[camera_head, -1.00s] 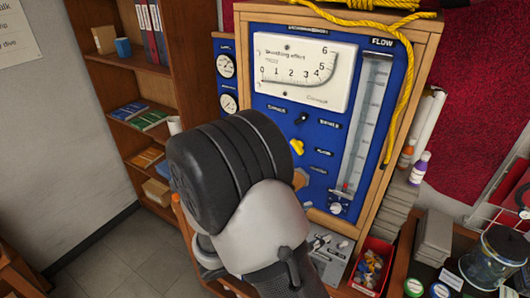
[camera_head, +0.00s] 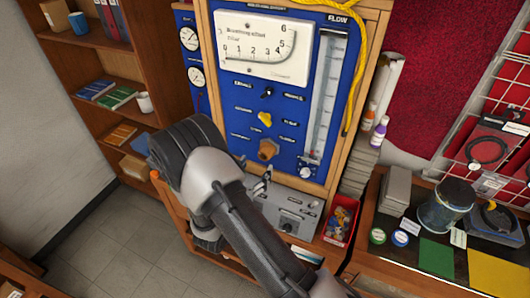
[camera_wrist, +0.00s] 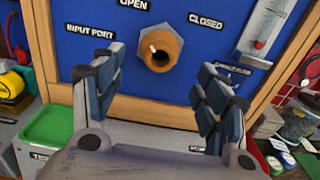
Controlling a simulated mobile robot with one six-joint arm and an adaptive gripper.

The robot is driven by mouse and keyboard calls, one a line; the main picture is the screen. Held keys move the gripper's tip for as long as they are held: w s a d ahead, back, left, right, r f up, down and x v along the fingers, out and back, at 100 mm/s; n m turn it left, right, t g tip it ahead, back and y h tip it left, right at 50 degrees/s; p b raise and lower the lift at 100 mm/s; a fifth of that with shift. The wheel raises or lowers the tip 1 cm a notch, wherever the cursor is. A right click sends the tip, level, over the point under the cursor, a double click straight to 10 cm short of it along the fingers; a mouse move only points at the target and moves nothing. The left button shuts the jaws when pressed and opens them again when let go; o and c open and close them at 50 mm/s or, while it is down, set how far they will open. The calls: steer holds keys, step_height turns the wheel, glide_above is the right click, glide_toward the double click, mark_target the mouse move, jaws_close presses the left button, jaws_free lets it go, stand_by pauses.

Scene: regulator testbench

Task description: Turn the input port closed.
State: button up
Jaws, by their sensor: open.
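The input port is an orange-brown knob (camera_wrist: 161,48) on a grey hex base on the blue panel. A small white mark shows on its upper left side. The label OPEN stands above it, CLOSED to its upper right and INPUT PORT to its left. The knob also shows in the head view (camera_head: 267,150), low on the panel. My gripper (camera_wrist: 157,75) is open and empty in the wrist view. Its fingers are spread below and either side of the knob, apart from it. In the head view my arm mostly hides the gripper.
A yellow knob (camera_head: 264,118) and a black switch (camera_head: 267,92) sit above the port. The flow tube (camera_head: 325,85) stands to the right. A grey control box (camera_head: 290,212) is below the panel, with a red bin (camera_head: 342,220) beside it. A green tray (camera_wrist: 48,137) lies lower left.

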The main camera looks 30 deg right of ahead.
mark_target(263, 157)
steer(key=x, duration=0.8)
steer(key=c, duration=1)
steer(key=shift+c, duration=0.2)
